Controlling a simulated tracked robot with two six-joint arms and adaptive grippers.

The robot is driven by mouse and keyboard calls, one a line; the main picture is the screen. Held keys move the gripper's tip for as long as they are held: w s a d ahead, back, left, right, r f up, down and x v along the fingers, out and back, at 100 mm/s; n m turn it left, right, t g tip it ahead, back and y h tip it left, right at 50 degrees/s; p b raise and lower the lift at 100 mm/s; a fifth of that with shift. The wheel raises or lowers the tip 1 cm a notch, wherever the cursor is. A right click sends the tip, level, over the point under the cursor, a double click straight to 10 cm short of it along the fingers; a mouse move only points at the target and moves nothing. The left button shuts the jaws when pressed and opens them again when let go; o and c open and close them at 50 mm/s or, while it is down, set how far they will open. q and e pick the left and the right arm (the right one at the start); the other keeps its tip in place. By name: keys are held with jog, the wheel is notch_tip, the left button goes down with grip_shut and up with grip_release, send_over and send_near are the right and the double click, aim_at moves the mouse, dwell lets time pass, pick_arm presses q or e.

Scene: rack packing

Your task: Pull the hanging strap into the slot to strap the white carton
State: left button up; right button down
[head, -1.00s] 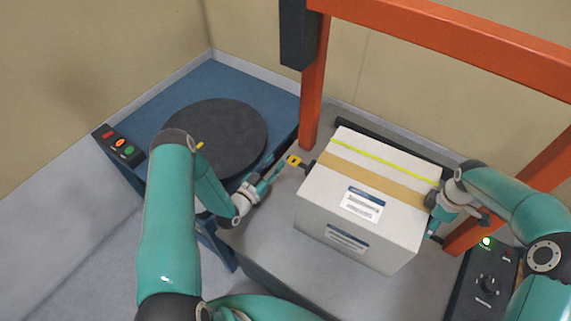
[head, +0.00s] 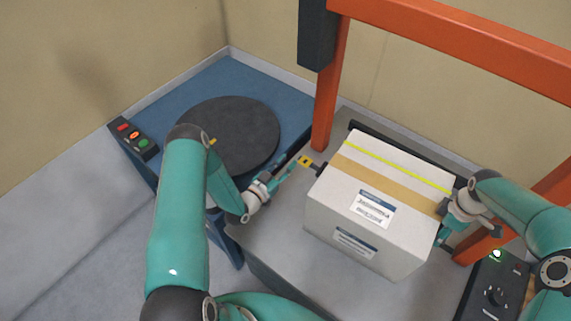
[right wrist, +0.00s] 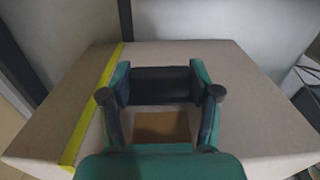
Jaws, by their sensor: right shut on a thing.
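The white carton (head: 330,207) stands on a grey table, with tan tape and labels. A yellow-green strap (head: 398,166) lies across its top, left of my right gripper in the right wrist view (right wrist: 92,108). A small yellow-and-black piece (head: 305,161) sits just left of the carton; I cannot tell whether it is the slot. My left gripper (head: 281,174) is close beside this piece; its jaw gap is too small to read. My right gripper (head: 441,222) is shut at the carton's right upper edge, over the tape end. Its fingers (right wrist: 160,100) hide the exact contact.
An orange frame (head: 440,30) rises behind and over the carton. A blue bench with a dark round plate (head: 232,135) is at the left, with a button box (head: 134,136). A control box (head: 494,292) is at the lower right. The table front left of the carton is clear.

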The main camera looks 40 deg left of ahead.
jog(key=shift+c, duration=0.9)
grip_release()
jog(key=shift+r, duration=0.1)
notch_tip(320, 180, up, 18)
jog(key=p, duration=0.5)
jog(key=shift+f, duration=0.2)
